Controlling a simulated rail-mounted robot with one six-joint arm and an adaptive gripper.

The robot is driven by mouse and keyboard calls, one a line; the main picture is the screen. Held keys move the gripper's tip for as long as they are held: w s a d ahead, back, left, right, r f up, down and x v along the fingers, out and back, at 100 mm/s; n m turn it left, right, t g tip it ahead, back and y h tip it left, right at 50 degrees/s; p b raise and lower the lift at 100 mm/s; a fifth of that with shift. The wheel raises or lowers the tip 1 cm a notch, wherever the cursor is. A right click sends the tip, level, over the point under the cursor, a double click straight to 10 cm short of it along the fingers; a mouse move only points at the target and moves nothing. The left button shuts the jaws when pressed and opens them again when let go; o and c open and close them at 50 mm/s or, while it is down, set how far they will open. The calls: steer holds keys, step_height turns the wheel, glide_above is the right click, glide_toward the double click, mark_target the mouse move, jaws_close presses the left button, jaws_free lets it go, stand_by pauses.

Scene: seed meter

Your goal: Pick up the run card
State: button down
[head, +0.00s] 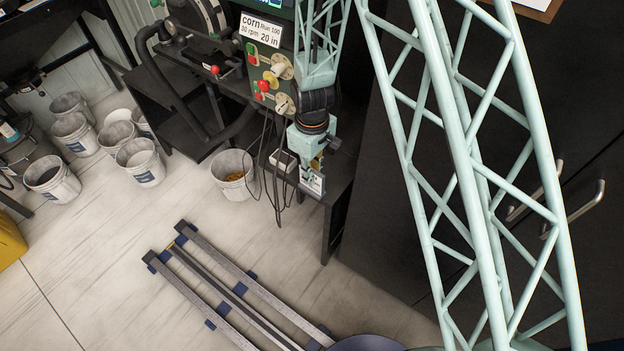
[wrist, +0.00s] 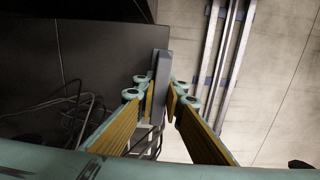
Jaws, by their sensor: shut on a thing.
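My gripper (head: 313,166) points down near the corner of the black bench, in the middle of the head view. It is shut on a thin, flat piece that I take to be the run card (head: 312,184), whose pale face with dark marks shows below the fingers. In the wrist view the card (wrist: 160,75) stands nearly edge-on as a grey strip between the yellow-padded fingers. Its print is too small to read.
A sign reading "corn" (head: 261,28) is on the machine above red and green buttons. A small white box (head: 283,160) and loose black cables lie beside my gripper. A bucket (head: 233,172) with yellow grain stands on the floor; floor rails (head: 225,285) run in front.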

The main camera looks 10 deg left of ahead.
steer(key=shift+r, duration=0.2)
steer(key=shift+r+p, duration=0.4)
steer(key=shift+r, duration=1.25)
steer(key=s+d+r+p, duration=0.1)
steer(key=s+d, duration=0.1)
steer(key=s, duration=1.3)
steer(key=shift+s+d+r, duration=0.15)
steer(key=shift+s+d, duration=0.2)
